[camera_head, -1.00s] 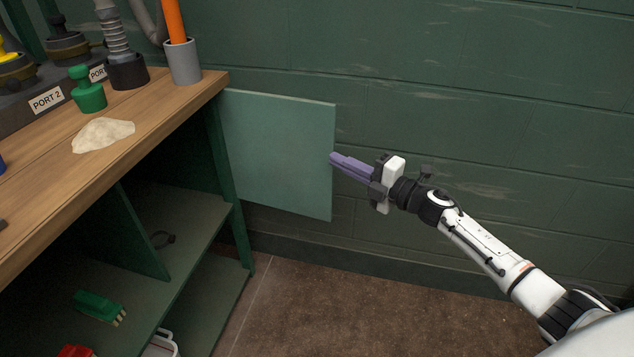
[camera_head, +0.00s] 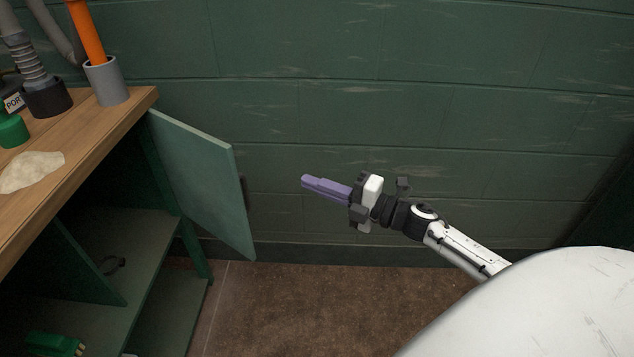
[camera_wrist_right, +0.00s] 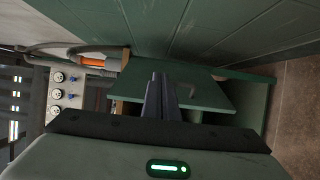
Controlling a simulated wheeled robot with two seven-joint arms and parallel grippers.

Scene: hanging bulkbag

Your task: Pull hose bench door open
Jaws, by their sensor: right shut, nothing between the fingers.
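The green bench door (camera_head: 205,182) stands swung open at the bench's right end, with the shelves inside exposed. A dark handle (camera_head: 246,193) shows at its free edge. My right gripper (camera_head: 304,181) has purple fingers, shut and empty. It is in front of the wall, to the right of the door's free edge, with a gap between them in the head view. In the right wrist view the door (camera_wrist_right: 208,92) lies beyond the fingers (camera_wrist_right: 160,80). My left gripper is in neither view.
The wooden bench top (camera_head: 110,120) carries a grey cup (camera_head: 107,83) with an orange rod, a green knob (camera_head: 12,131) and a pale cloth (camera_head: 32,170). A green object (camera_head: 52,344) is on a lower shelf. The green block wall (camera_head: 420,90) is behind. Brown floor (camera_head: 300,310) is clear.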

